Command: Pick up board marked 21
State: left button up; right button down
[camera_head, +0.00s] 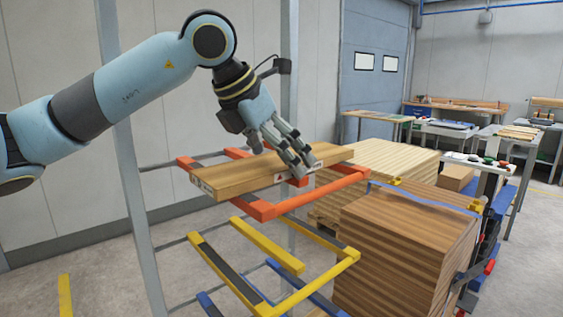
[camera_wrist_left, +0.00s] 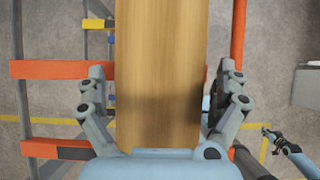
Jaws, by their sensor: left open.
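A long light-brown wooden board (camera_head: 245,174) lies on the orange top level of a rack (camera_head: 262,207) in the head view. Small labels show on its front edge, but I cannot read a number. My left gripper (camera_head: 297,165) is over the board's right part, pointing down. In the left wrist view the board (camera_wrist_left: 160,60) runs between the two open fingers (camera_wrist_left: 160,98), one finger on each side, with gaps between the fingers and the board. The board still rests on the orange bars.
Below are a yellow rack level (camera_head: 270,247) and a blue level. Stacks of brown boards (camera_head: 400,250) and lighter boards (camera_head: 385,160) stand right of the rack. A grey post (camera_head: 130,170) rises at its left.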

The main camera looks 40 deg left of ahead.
pick_arm(q)
jog(key=c, duration=1.2)
jog(key=shift+r, duration=0.1)
